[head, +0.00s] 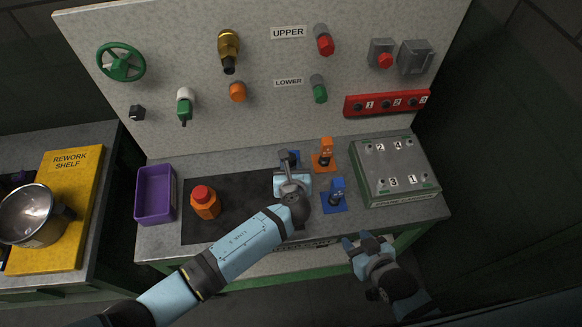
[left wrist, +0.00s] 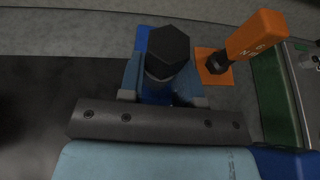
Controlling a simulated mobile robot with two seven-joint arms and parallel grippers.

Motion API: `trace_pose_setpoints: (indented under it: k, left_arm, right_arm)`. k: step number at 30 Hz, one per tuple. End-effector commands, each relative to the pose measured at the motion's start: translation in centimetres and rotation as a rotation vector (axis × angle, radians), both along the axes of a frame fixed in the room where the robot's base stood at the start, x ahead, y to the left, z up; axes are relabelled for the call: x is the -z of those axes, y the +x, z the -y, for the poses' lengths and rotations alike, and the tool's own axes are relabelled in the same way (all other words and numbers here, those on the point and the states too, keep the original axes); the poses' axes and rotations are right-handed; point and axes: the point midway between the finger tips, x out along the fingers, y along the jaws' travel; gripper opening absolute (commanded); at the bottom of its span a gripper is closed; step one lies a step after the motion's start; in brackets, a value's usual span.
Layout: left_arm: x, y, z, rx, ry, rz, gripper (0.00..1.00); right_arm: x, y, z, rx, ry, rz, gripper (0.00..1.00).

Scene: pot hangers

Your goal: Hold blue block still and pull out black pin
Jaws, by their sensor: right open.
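In the left wrist view a blue block (left wrist: 156,92) stands between my left gripper's two light-blue fingers, with a black hexagonal pin head (left wrist: 168,46) in front of it. The fingers lie close along both sides of the block, and my left gripper (head: 291,168) appears shut on it. In the head view this block (head: 290,156) is mostly hidden behind the gripper. A second blue block (head: 336,188) stands on a blue base to the right, apart from the gripper. My right gripper (head: 363,242) is open and empty, low in front of the bench edge.
An orange block (head: 325,149) with a black knob stands on an orange base just right of the left gripper. A grey-green numbered fixture (head: 393,170) is further right. An orange bottle (head: 205,203) and purple tray (head: 155,195) are left. A panel with valves (head: 180,55) rises behind.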

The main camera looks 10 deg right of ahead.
Motion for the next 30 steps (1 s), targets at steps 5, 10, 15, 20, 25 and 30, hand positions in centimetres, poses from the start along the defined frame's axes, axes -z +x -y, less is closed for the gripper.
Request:
trace_pose_setpoints:
  k: [5,10,15,20,25,30]
  left_arm:
    - [0.0,0.0,0.0,0.0,0.0,0.0,0.61]
    - [0.0,0.0,0.0,0.0,0.0,0.0,0.61]
    - [-0.2,-0.5,0.0,0.001,0.0,0.0,0.61]
    - [-0.9,-2.4,-0.2,0.0,-0.002,-0.001,0.61]
    - [-2.2,-5.5,-0.5,0.001,-0.003,-0.001,0.61]
    - [-3.4,-8.3,-0.8,0.0,-0.002,-0.002,0.61]
  right_arm:
    - [0.0,0.0,0.0,0.0,0.0,0.0,0.43]
    - [0.0,0.0,0.0,0.0,0.0,0.0,0.43]
    - [0.0,0.0,0.0,0.0,0.0,0.0,0.43]
    - [0.0,0.0,0.0,0.0,0.0,0.0,0.43]
    - [0.0,0.0,0.0,0.0,0.0,0.0,0.43]
    - [0.0,0.0,0.0,0.0,0.0,0.0,0.43]
